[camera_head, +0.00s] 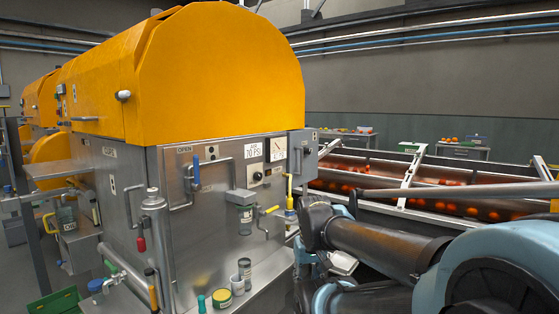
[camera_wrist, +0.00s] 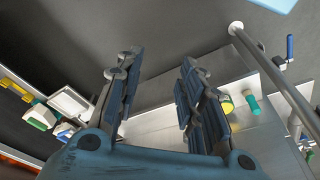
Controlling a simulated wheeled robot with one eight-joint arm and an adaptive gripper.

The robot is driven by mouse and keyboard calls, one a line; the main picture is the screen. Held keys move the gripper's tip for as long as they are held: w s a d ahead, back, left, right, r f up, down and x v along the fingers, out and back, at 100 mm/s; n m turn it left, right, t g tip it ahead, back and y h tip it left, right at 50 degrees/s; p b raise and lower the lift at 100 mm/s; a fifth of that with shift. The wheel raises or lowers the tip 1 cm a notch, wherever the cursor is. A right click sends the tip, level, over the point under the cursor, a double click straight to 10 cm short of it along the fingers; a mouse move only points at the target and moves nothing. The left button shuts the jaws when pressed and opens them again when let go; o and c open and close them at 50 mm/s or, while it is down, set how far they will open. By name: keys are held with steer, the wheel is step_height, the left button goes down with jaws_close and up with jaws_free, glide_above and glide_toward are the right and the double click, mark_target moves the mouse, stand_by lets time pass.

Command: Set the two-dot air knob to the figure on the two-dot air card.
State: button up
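In the head view a white card (camera_head: 252,150) reading "AIR 70 PSI" is on the machine's steel front panel. Beside it is a gauge (camera_head: 278,149). Below them is a small dark round knob (camera_head: 257,175), with a pale plate (camera_head: 268,172) at its right. A small marked plate (camera_head: 211,152) sits further left; its dots are too small to count. The knob's pointer setting cannot be read. My gripper (camera_wrist: 158,70) is open and empty in the wrist view, its fingers well apart. The knob and card are not recognisable there. My gripper's fingertips cannot be made out in the head view.
A steel handle (camera_head: 190,185) and a ledge with a hanging jar (camera_head: 245,218) project from the panel. Cups and jars (camera_head: 222,298) stand on the low shelf. A fruit conveyor (camera_head: 430,192) lies right. A steel pipe (camera_wrist: 272,75) is right of my fingers in the wrist view.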

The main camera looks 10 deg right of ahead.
steer(key=shift+o, duration=0.5)
steer(key=shift+o, duration=1.3)
steer(key=shift+s+r, duration=0.25)
steer(key=shift+s, duration=0.05)
step_height(320, 180, up, 27)
steer(key=n+t+y, duration=0.7)
steer(key=y, duration=0.3)
glide_above(261, 176)
steer(key=s+d, duration=1.1)
steer(key=d, duration=0.2)
steer(key=x, duration=1.7)
steer(key=shift+s+a+f, duration=0.1)
steer(key=shift+s+a, duration=0.2)
steer(key=shift+a, duration=0.1)
steer(key=c, duration=1.1)
